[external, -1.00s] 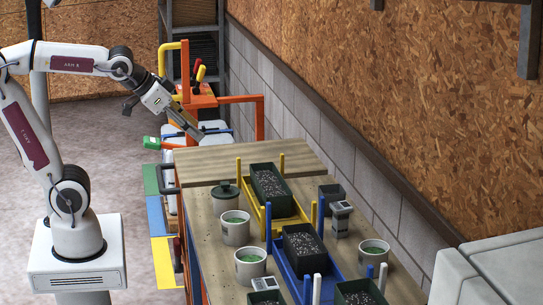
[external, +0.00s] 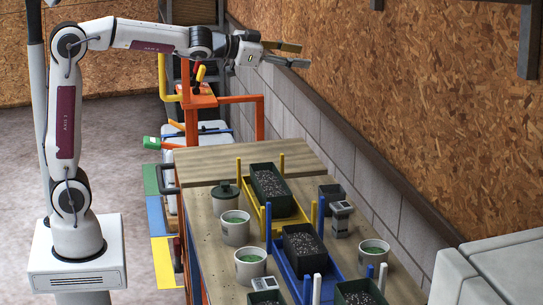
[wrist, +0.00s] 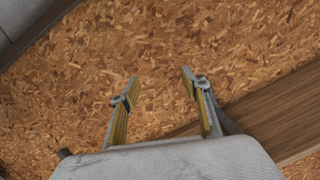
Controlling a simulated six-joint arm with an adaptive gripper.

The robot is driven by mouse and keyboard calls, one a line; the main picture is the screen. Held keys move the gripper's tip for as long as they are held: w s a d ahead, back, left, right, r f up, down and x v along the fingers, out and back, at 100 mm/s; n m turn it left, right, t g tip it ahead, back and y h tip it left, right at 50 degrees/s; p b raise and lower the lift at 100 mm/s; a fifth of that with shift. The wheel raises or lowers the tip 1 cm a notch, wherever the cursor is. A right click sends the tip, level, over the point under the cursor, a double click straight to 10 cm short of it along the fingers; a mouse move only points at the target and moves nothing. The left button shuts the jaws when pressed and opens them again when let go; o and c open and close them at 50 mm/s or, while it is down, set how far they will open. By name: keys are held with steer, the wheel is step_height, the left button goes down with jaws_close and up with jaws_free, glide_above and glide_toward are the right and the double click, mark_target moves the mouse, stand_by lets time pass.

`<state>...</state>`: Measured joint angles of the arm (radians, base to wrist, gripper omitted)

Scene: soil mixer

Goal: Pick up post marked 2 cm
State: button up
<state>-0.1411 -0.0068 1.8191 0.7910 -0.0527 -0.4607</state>
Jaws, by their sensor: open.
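Upright posts stand at the corners of the trays on the bench: yellow posts (external: 282,163) at the far tray, blue posts (external: 268,222) at the middle tray, and white posts (external: 382,276) nearer the front. No 2 cm marking is readable, so I cannot tell which post bears it. My gripper (external: 302,55) is raised high above the far end of the bench, pointing right toward the wall, well apart from every post. In the wrist view its two yellow-edged fingers (wrist: 160,76) are spread and empty, with only the board wall behind and no post in sight.
The yellow tray (external: 245,198) and blue tray (external: 283,270) hold dark soil boxes. Several white pots (external: 235,232) and small dark containers stand around them. The bench's far end (external: 235,160) is bare. An orange frame (external: 258,120) stands behind it; the chipboard wall (external: 400,110) is at right.

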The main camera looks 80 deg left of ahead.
steer(key=w+d+m+t+h, duration=0.1)
steer(key=w+d+m+h, duration=0.3)
steer(key=w, duration=0.7)
steer(key=w+d+f+m+g+h, duration=0.25)
steer(key=w+f+m+h, duration=0.25)
steer(key=f+h, duration=0.25)
steer(key=m+g+h, duration=0.3)
steer(key=m+g, duration=0.1)
steer(key=g, duration=0.8)
glide_toward(338, 213)
steer(key=w+a+f, duration=0.2)
steer(key=f, duration=0.1)
steer(key=shift+w, duration=0.1)
steer(key=shift+x, duration=1.2)
steer(key=shift+x, duration=2.65)
steer(key=shift+f, duration=0.2)
steer(key=shift+c, duration=0.5)
